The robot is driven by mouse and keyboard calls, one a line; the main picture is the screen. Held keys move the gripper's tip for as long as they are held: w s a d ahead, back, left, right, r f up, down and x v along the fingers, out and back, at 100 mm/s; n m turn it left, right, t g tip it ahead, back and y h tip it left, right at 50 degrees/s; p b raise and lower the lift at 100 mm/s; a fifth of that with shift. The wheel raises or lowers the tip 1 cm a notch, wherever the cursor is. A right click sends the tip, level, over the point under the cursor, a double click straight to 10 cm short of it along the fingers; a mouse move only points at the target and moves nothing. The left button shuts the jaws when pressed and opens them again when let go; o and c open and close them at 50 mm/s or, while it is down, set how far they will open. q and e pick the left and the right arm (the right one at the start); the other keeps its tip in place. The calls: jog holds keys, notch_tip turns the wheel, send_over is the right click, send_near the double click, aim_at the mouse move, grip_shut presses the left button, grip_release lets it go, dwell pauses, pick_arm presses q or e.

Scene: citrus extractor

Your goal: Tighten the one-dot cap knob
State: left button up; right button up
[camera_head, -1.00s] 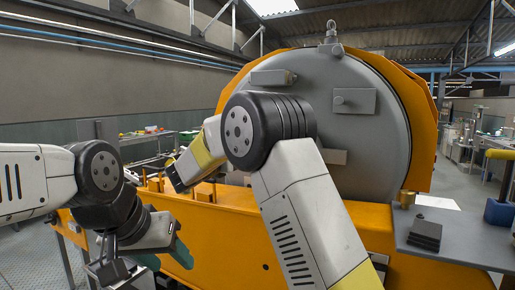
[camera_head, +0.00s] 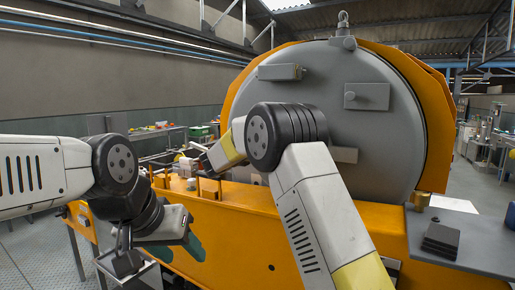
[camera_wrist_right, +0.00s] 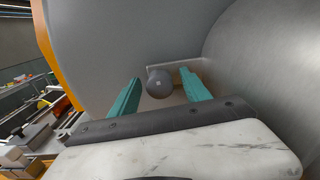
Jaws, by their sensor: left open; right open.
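In the right wrist view, a round grey cap knob (camera_wrist_right: 158,83) with one small pale mark on its face sits between the two teal fingers of my right gripper (camera_wrist_right: 160,97). The fingers are open, one on each side of the knob. In the head view the right fingers are hidden, and my right forearm reaches toward the left side of the machine. My left gripper (camera_head: 180,247) is at the lower left in front of the orange machine body, open, with teal fingers partly seen.
The grey drum cover (camera_head: 345,125) carries several rectangular blocks. A bench with small items (camera_head: 160,130) stands behind at the left. Floor is clear at lower left.

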jog(key=shift+c, duration=0.3)
grip_shut()
jog(key=shift+m, duration=0.3)
jog(key=shift+a+m, duration=0.1)
jog(key=shift+m, duration=3)
jog(key=shift+o, duration=0.3)
grip_release()
